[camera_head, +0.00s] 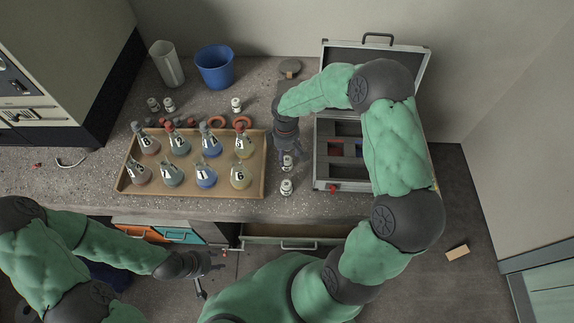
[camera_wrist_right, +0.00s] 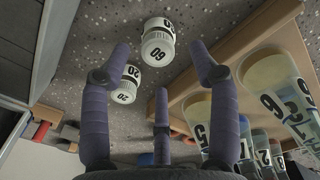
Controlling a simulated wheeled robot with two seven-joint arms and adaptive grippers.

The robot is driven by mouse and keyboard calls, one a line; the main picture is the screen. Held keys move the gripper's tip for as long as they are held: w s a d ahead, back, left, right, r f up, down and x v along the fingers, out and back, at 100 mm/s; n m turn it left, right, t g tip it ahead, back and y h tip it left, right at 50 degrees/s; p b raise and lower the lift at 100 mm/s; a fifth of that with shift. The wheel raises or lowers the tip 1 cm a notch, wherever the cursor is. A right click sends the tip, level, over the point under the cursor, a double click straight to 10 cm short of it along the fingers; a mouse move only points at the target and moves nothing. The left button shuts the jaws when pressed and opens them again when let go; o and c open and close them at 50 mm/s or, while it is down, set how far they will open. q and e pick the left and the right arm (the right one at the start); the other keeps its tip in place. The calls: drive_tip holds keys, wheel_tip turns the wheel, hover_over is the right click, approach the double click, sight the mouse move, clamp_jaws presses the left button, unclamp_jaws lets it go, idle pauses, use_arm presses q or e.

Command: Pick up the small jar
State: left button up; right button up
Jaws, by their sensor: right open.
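Two small white-capped jars with number labels stand on the bench in front of my right gripper: one jar (camera_head: 287,163) close below it and another jar (camera_head: 286,187) nearer the bench's front edge. In the right wrist view one jar (camera_wrist_right: 158,50) lies just beyond the fingertips, and another jar (camera_wrist_right: 127,84) is partly hidden behind the left finger. My right gripper (camera_head: 286,146) is open and empty, its fingers spread in the right wrist view (camera_wrist_right: 160,62). My left gripper (camera_head: 205,275) hangs low in front of the bench; its finger state is unclear.
A wooden tray (camera_head: 125,187) with several labelled flasks stands left of the jars. An open metal case (camera_head: 322,180) stands to the right. More small jars (camera_head: 236,104) stand behind the tray, near a blue bucket (camera_head: 214,68) and a clear pitcher (camera_head: 167,65). A drawer (camera_head: 290,243) is below.

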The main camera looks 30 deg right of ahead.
wheel_tip(320, 180, down, 2)
clamp_jaws()
drive_tip(key=shift+r, duration=0.1)
